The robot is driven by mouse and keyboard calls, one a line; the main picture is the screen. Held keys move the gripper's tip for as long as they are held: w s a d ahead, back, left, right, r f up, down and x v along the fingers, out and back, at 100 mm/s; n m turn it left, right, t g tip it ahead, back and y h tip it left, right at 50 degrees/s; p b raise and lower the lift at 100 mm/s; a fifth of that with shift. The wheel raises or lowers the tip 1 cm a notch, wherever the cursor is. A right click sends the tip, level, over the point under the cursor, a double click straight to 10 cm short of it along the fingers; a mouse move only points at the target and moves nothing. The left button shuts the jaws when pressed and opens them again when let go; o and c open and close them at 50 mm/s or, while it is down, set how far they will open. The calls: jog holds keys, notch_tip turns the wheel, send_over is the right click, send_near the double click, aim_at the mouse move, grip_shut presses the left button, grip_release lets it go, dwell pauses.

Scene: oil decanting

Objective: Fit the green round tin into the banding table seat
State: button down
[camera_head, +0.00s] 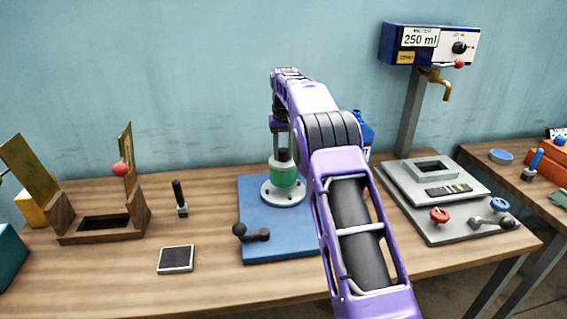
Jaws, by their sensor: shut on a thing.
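The green round tin (284,174) is upright at the grey round seat of the banding table (284,193), on a blue base plate. It has a green side with a pale band and a dark top. My gripper (283,150) points down from the purple arm and is shut on the tin from above. The fingertips are small and dark here. The tin's lower edge meets the seat in this view; I cannot tell whether it is fully down in it.
A crank with a dark knob (240,230) lies at the plate's front left. A wooden frame (102,228), a brush (180,198) and a dark pad (176,259) are to the left. A grey scale-like stand (405,215) with a tap is right. My arm hides the plate's right side.

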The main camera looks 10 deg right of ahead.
aim_at(283, 162)
jog(key=shift+f, duration=1.7)
jog(key=shift+f, duration=0.1)
jog(key=c, duration=0.5)
grip_release()
jog(key=shift+f, duration=0.1)
jog(key=r, duration=0.4)
jog(key=s+r, duration=0.1)
jog(key=r, duration=0.7)
jog(key=shift+s+r, duration=0.15)
jog(key=shift+s, duration=0.05)
